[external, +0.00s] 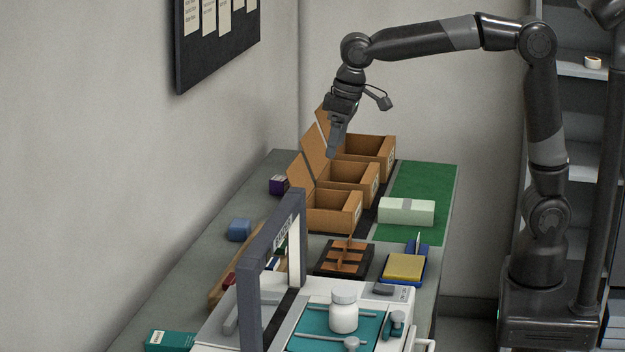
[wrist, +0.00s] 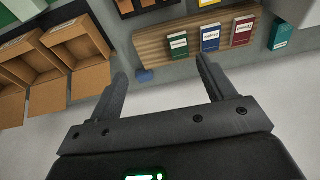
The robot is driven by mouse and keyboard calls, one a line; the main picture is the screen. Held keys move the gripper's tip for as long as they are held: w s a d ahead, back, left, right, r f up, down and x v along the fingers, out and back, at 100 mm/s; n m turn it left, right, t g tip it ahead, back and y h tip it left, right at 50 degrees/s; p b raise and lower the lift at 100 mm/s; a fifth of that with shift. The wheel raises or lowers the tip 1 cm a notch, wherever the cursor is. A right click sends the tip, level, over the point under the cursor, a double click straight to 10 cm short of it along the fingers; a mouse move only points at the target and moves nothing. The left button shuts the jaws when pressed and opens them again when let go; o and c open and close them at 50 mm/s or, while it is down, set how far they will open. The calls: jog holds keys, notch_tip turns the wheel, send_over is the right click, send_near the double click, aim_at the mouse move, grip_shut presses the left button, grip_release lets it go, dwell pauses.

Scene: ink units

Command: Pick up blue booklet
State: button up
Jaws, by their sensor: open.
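The blue booklet (wrist: 210,38) stands in a wooden rack (wrist: 155,46) in the wrist view, between a dark green booklet (wrist: 179,44) and a red booklet (wrist: 243,32). In the external view the rack (external: 216,290) is largely hidden behind a dark upright frame. My gripper (wrist: 161,68) is open, with nothing between its fingers. In the external view my gripper (external: 333,152) points down above the open cardboard boxes, well apart from the rack.
Several open cardboard boxes (external: 334,210) line the bench below my gripper. A dark frame (external: 250,275) rises beside the rack. A small blue block (external: 239,230) and a purple box (external: 278,185) sit near the wall. A teal box (external: 170,341) lies at the front.

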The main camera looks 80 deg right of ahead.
jog(key=w+a+f, duration=0.4)
jog(key=f, duration=0.2)
jog(key=w+a+f+g, duration=0.1)
jog(key=w+a+f, duration=0.4)
jog(key=w+a+f+g, duration=0.1)
jog(key=w+a+f, duration=0.3)
jog(key=w+f, duration=0.1)
jog(key=shift+w+a+f, duration=0.1)
jog(key=shift+a+f, duration=0.05)
jog(key=shift+f, duration=0.3)
jog(key=shift+w+a+f, duration=0.1)
jog(key=shift+a+f, duration=0.05)
jog(key=shift+f, duration=0.25)
jog(key=shift+a+f, duration=0.15)
jog(key=shift+f, duration=1.2)
jog(key=shift+a+f, duration=0.1)
jog(key=shift+f, duration=1.2)
jog(key=shift+c, duration=0.4)
jog(key=c, duration=1)
jog(key=shift+r, duration=0.15)
